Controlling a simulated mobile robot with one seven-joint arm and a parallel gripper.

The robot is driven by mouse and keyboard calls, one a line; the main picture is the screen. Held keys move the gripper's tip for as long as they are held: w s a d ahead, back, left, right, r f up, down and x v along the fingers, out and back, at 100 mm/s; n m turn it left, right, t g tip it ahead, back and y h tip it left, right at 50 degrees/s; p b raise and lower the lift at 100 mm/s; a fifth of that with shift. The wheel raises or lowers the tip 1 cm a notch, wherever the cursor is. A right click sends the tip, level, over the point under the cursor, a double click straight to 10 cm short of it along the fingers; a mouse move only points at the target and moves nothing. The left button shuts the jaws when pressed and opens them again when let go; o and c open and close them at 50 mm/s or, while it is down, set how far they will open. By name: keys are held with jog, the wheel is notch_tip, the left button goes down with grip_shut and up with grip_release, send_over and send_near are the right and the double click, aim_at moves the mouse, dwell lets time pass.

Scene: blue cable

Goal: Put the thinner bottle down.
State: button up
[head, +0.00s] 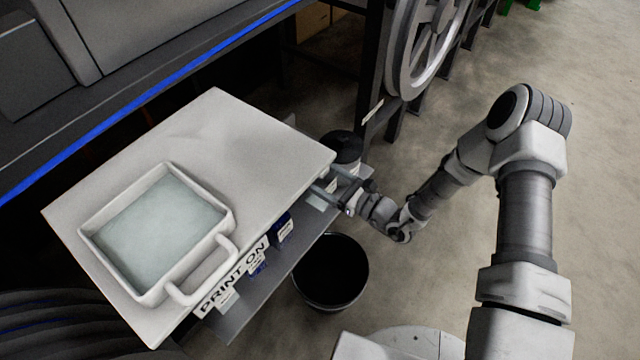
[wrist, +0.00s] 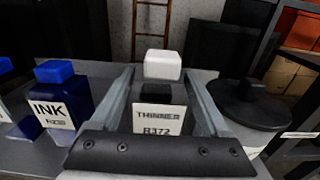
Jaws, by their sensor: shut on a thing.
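The thinner bottle (wrist: 160,112) has a dark body, a white cap and a white label reading THINNER. In the wrist view it stands upright between the two fingers of my gripper (wrist: 160,82), which is shut on it. In the head view my gripper (head: 333,188) reaches in at the right end of the lower shelf (head: 246,318), just below the white tabletop's right corner. The bottle is mostly hidden there. I cannot tell whether its base touches the shelf.
A blue ink bottle (wrist: 62,100) stands left of the thinner. A black-lidded pot (wrist: 248,105) stands close on the right. Above is the white tabletop (head: 250,130) with a handled tray (head: 228,215). A black bucket (head: 330,297) stands on the floor below.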

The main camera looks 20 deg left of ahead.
jog(key=shift+f+b, duration=0.3)
jog(key=shift+f, duration=1.25)
jog(key=shift+f, duration=0.1)
jog(key=o, duration=1.2)
jog(key=shift+o, duration=0.2)
